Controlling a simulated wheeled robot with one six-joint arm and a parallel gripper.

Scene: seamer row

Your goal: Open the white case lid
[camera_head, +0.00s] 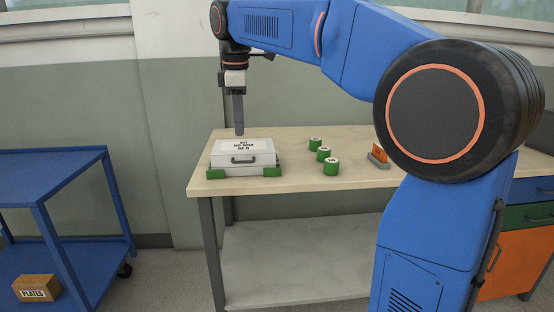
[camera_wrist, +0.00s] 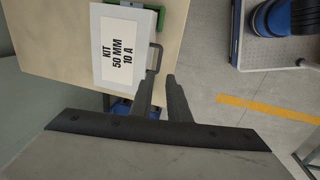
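The white case (camera_head: 243,158) stands on the workbench with its lid down and a dark handle (camera_head: 244,160) on its front. Its lid label reads "KIT 50 MM 10 A" in the wrist view (camera_wrist: 124,48), where the handle (camera_wrist: 155,58) also shows at its edge. Green blocks (camera_head: 272,171) sit at the case's front corners. My gripper (camera_head: 239,132) points down above the lid's rear part in the head view. In the wrist view my gripper's fingers (camera_wrist: 160,77) have a gap between them, with nothing held. Any contact with the case cannot be told.
Several green cylinders (camera_head: 323,154) and a grey holder with orange pieces (camera_head: 378,157) stand right of the case on the workbench (camera_head: 300,182). A blue cart (camera_head: 50,170) stands left, with a "PLATES" box (camera_head: 37,288) on its lower shelf. The bench between case and cylinders is clear.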

